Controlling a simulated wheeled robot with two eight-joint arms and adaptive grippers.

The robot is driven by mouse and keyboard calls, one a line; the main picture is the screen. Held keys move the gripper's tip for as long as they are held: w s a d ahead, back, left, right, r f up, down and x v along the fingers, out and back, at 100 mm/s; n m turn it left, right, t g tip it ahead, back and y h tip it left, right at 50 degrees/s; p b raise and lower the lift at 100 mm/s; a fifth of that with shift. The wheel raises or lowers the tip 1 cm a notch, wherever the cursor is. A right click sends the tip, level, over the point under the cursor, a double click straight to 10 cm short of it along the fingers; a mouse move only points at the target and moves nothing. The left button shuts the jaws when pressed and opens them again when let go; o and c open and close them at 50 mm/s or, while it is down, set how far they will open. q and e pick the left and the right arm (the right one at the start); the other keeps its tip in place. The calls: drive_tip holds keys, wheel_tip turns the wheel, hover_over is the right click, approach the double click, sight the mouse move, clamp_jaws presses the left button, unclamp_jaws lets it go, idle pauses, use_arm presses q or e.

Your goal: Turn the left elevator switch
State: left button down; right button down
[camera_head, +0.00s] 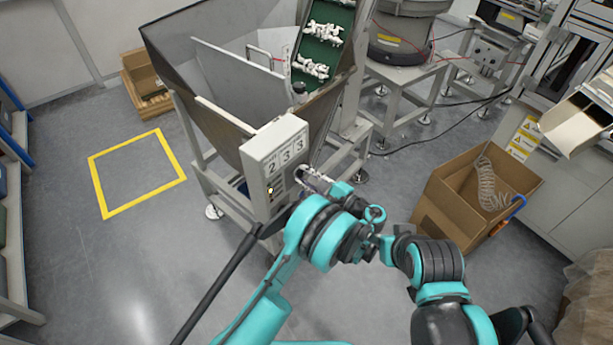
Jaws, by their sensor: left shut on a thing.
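My left gripper (309,175) is at the box's right-hand side, shut on the elevator switch. The switch itself is hidden by the fingers, so its turned position cannot be told. My right arm (436,262) is bent at the lower right, with its front end close to the left wrist. Its fingers cannot be made out.
The metal hopper (173,50) and its green conveyor (318,52) with white parts stand behind the box. A cardboard box (455,205) stands on the floor at right. A yellow floor square (146,135) lies empty at left. A vibratory feeder (399,38) stands at the back.

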sight(297, 149)
use_arm(q)
drive_tip(key=shift+m, duration=1.6)
drive_tip(key=c, duration=1.2)
unclamp_jaws()
wheel_tip(297, 149, up, 10)
drive_tip(key=shift+f, duration=0.1)
